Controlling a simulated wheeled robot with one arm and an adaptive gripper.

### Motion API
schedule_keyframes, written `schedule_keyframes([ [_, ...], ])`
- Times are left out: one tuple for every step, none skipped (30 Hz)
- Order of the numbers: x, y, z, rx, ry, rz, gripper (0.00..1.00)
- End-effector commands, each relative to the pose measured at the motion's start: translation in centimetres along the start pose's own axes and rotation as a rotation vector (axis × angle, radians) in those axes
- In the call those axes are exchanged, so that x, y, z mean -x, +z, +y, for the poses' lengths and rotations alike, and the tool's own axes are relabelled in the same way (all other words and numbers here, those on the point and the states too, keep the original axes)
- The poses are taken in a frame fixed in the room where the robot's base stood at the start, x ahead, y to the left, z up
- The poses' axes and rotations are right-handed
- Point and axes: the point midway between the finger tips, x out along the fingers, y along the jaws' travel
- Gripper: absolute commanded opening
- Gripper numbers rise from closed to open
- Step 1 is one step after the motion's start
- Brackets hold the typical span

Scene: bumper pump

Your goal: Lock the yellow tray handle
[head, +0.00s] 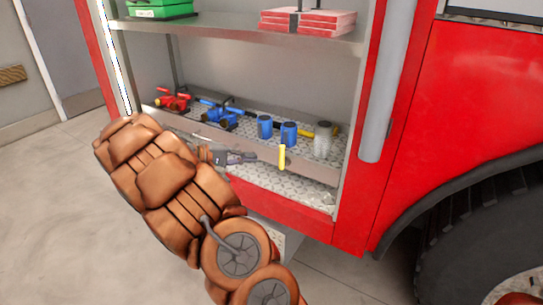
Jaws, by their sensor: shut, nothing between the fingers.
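The yellow tray handle (282,157) hangs upright on the front face of the tray (312,167), in the open compartment of a red truck. My gripper (250,157) is at the tray front, just left of the handle, with its fingers pointing right. It is shut and empty. A small gap seems to lie between the fingertips and the handle, but at this size I cannot tell exactly how close they are. My arm hides the left part of the tray front.
On the tray stand red fittings (172,101), blue fittings (222,117), blue cylinders (289,134) and a clear cylinder (323,138). A shelf (225,28) above holds a green case (160,9) and red boxes (307,21). A grey pole (385,90) edges the right side.

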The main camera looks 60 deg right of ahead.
Motion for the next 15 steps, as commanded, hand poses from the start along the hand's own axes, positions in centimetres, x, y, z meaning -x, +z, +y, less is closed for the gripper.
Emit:
schedule_keyframes([
  [-0.5,-1.6,-0.7,-0.005,0.034,0.009,0.00],
  [-0.8,-2.5,-0.9,-0.011,0.054,0.015,0.00],
  [-1.1,-3.6,-1.3,-0.017,0.080,0.026,0.00],
  [-1.2,-4.5,-1.5,-0.025,0.098,0.036,0.00],
  [-1.4,-5.4,-1.7,-0.033,0.116,0.046,0.00],
  [-1.6,-6.5,-2.2,-0.037,0.141,0.059,0.00],
  [-1.8,-7.3,-2.5,-0.043,0.157,0.068,0.00],
  [-1.9,-8.1,-2.8,-0.051,0.172,0.077,0.00],
  [-2.1,-9.1,-3.3,-0.058,0.191,0.091,0.00],
  [-2.2,-9.8,-3.7,-0.064,0.203,0.101,0.00],
  [-2.3,-10.5,-4.0,-0.070,0.216,0.110,0.00],
  [-2.4,-11.2,-4.4,-0.076,0.231,0.122,0.00],
  [-2.5,-11.7,-4.8,-0.081,0.240,0.130,0.00],
  [-2.6,-12.2,-5.1,-0.085,0.247,0.137,0.00],
  [-2.6,-12.7,-5.4,-0.090,0.257,0.146,0.00],
])
